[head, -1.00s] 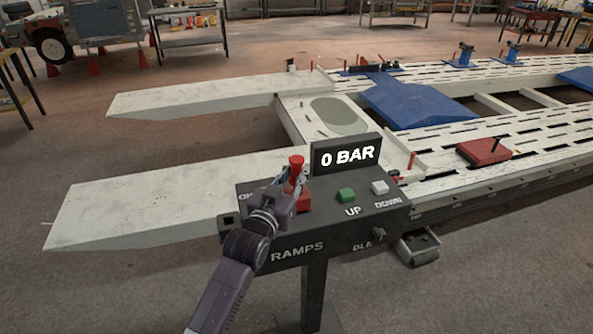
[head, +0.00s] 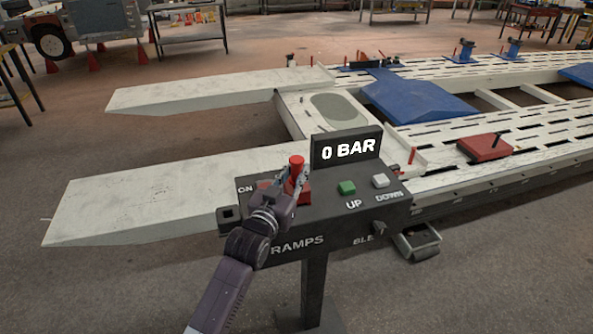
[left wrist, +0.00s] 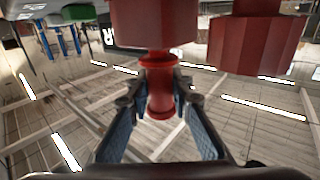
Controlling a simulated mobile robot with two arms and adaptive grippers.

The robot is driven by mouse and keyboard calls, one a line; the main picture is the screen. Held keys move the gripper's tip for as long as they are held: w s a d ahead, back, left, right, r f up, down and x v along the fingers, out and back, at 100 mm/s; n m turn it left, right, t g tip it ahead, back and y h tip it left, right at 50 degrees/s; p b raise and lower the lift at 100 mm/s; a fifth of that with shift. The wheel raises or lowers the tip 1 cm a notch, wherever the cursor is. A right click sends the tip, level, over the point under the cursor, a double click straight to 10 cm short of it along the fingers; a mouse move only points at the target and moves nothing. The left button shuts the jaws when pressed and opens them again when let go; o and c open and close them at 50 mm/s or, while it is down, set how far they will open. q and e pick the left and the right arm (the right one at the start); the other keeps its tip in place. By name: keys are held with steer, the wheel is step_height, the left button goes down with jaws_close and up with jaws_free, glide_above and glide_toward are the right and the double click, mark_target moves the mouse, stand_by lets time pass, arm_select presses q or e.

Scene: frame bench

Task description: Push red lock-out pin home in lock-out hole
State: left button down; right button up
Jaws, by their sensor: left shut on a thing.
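The red lock-out pin (head: 297,163) stands roughly upright over the left part of the dark control box (head: 385,212). My left gripper (head: 295,180) is shut on it. In the left wrist view, the two fingers (left wrist: 158,92) close around the narrow red pin (left wrist: 160,100), which has a flange at its lower picture end. A wide red part (left wrist: 150,22) meets the pin's other end; I cannot tell whether they touch. The lock-out hole is hidden, so I cannot tell how deep the pin sits. My right gripper is not in view.
A red part (head: 305,194) lies beside the gripper, with a green button (head: 347,187) and a white button (head: 380,180) to its right. The display (head: 346,149) reading "0 BAR" stands close behind. A pale ramp (head: 130,205) lies left.

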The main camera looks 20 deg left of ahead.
arm_select(q)
steer(key=shift+f+b, duration=0.3)
steer(key=shift+f, duration=0.25)
steer(key=c, duration=1.7)
jaws_free()
steer(key=shift+o, duration=0.2)
steer(key=shift+f, duration=0.1)
steer(key=s+a, duration=0.1)
steer(key=s, duration=1.1)
steer(key=shift+s, duration=0.1)
